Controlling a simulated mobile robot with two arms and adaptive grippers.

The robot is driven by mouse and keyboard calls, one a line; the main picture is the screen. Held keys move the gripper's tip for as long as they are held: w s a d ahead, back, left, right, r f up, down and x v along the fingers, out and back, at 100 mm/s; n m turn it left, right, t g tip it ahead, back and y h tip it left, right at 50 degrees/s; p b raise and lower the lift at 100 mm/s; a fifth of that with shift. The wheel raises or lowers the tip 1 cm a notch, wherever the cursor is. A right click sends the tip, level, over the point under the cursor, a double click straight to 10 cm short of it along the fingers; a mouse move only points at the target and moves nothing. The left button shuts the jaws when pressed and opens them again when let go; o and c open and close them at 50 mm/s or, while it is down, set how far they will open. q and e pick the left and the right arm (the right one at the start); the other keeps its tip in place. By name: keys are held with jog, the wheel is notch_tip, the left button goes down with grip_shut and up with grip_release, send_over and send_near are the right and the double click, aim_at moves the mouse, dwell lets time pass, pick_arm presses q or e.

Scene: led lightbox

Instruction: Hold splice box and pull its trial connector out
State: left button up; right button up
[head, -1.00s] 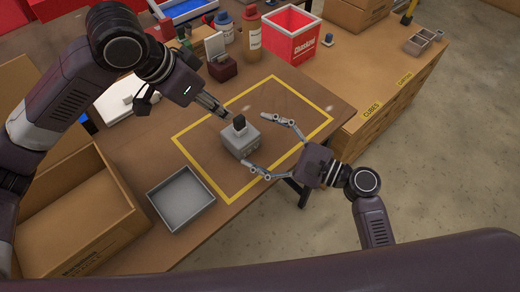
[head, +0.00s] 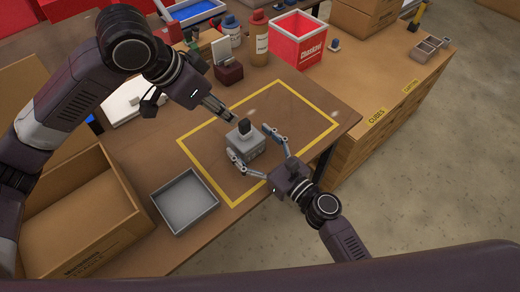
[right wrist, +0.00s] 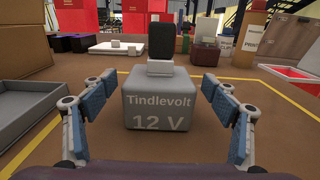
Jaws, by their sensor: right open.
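The splice box (head: 247,149) is a grey block inside the yellow outline on the table. It also shows in the right wrist view (right wrist: 160,98), marked "Tindlevolt 12 V". The black trial connector (head: 244,125) stands upright in the light socket on its top, and shows in the right wrist view too (right wrist: 160,40). My right gripper (head: 248,144) is open, its blue-padded fingers on the left and right sides of the box, with small gaps visible in the right wrist view. My left gripper (head: 231,117) is just behind and left of the connector, apparently apart from it; its finger opening is unclear.
A grey tray (head: 187,202) lies left of the outline, beside an open cardboard box (head: 85,222). Bottles (head: 259,37), a dark red block (head: 229,71) and a red bin (head: 298,40) stand at the back. The outline's right part is clear.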

jog(key=shift+x, duration=1.05)
jog(key=c, duration=1.5)
jog(key=o, duration=0.8)
jog(key=shift+c, duration=0.2)
jog(key=c, duration=0.6)
jog(key=shift+c, duration=0.2)
pick_arm(q)
jog(key=shift+o, duration=0.3)
